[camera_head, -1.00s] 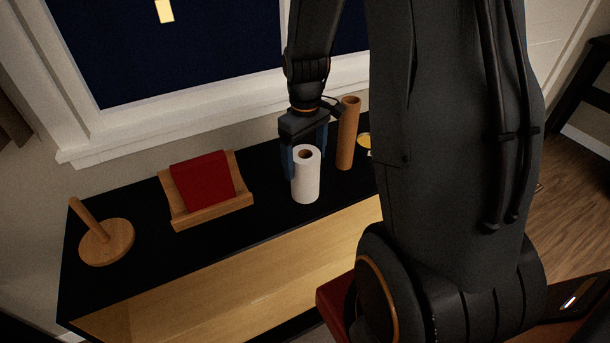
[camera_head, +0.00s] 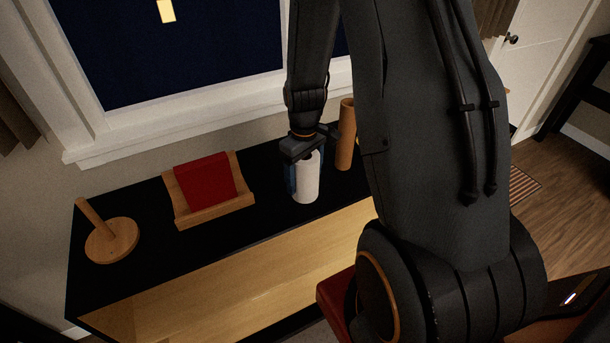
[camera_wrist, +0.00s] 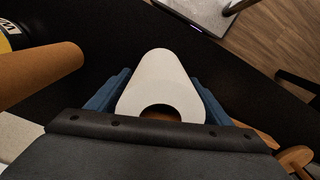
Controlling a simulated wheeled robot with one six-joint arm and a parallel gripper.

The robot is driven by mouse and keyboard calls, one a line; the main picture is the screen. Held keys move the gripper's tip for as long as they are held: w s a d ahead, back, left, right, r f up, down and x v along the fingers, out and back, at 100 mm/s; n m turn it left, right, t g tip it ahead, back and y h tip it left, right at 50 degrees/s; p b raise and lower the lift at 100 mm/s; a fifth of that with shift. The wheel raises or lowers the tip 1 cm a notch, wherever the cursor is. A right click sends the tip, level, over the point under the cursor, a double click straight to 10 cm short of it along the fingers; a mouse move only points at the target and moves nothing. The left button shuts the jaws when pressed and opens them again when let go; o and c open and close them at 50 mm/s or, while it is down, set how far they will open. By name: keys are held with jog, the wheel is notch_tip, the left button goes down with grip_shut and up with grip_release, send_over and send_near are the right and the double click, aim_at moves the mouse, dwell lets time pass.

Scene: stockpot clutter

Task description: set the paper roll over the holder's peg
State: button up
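The white paper roll (camera_head: 307,180) stands upright on the black counter in the head view, with its top partly hidden by my gripper. My gripper (camera_head: 303,182) is lowered over it, blue fingers on either side. In the wrist view the roll (camera_wrist: 160,85) sits between the fingers, with narrow gaps beside it, so the gripper looks open. The wooden holder (camera_head: 112,242) stands at the counter's left end, its bare peg (camera_head: 88,213) rising from a round base. Part of the holder shows at the lower right of the wrist view (camera_wrist: 295,158).
A wooden stand (camera_head: 215,208) with a red item (camera_head: 206,180) sits between holder and roll. A tall brown cylinder (camera_head: 346,140) stands close right of the roll. The window wall runs behind the black counter (camera_head: 160,245). Counter front of the stand is clear.

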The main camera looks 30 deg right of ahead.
jog(key=c, duration=0.8)
jog(key=shift+r, duration=0.1)
jog(key=shift+c, duration=0.2)
